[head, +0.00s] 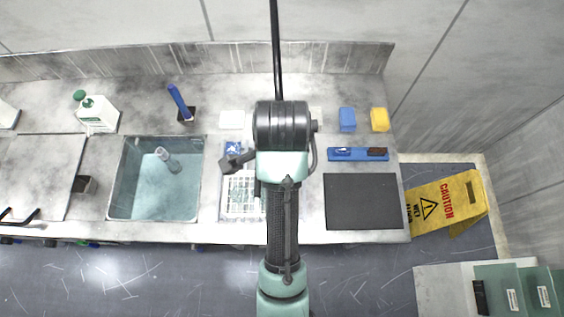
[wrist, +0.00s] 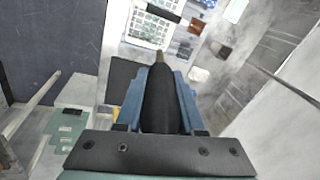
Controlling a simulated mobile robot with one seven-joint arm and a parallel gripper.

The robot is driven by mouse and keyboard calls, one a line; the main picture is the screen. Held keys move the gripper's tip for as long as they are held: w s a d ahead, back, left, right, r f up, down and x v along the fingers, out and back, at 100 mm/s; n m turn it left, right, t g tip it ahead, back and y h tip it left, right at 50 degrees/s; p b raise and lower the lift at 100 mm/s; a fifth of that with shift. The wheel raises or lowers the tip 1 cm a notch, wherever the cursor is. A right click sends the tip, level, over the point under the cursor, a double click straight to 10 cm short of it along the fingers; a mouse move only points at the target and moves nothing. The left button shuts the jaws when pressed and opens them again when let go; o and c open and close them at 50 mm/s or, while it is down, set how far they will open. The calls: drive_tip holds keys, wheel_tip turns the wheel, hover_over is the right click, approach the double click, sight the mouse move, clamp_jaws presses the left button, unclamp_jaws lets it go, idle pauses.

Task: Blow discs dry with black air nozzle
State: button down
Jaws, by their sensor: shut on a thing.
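In the wrist view, my gripper (wrist: 157,85) has its two blue fingers shut on a black air nozzle (wrist: 160,105). The nozzle's brass-coloured tip points away from me over the counter. In the head view, my arm hides most of the gripper; a dark piece shows just left of the arm, but I cannot tell whether it is the nozzle. A pale gridded tray or mat (head: 237,207) lies on the counter left of my arm and also shows in the wrist view (wrist: 148,27). I cannot make out separate discs.
A sink (head: 125,190) with an object inside is at left. A white bottle (head: 98,115) stands behind it. A black mat (head: 362,202), a blue tray (head: 340,155), and blue (head: 347,120) and yellow (head: 380,119) blocks are at right. A yellow caution sign (head: 440,205) stands beyond.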

drive_tip(key=s+x, duration=0.1)
drive_tip(key=x, duration=0.7)
drive_tip(key=shift+s+f, duration=0.2)
drive_tip(key=shift+f, duration=0.4)
idle(0.9)
drive_tip(key=a, duration=0.6)
drive_tip(key=shift+a, duration=0.35)
idle(1.3)
drive_tip(key=a, duration=0.6)
drive_tip(key=shift+a, duration=0.15)
idle(1.3)
drive_tip(key=v, duration=0.2)
drive_tip(key=w+v, duration=0.1)
drive_tip(key=v, duration=0.2)
drive_tip(key=shift+r, duration=0.1)
idle(0.9)
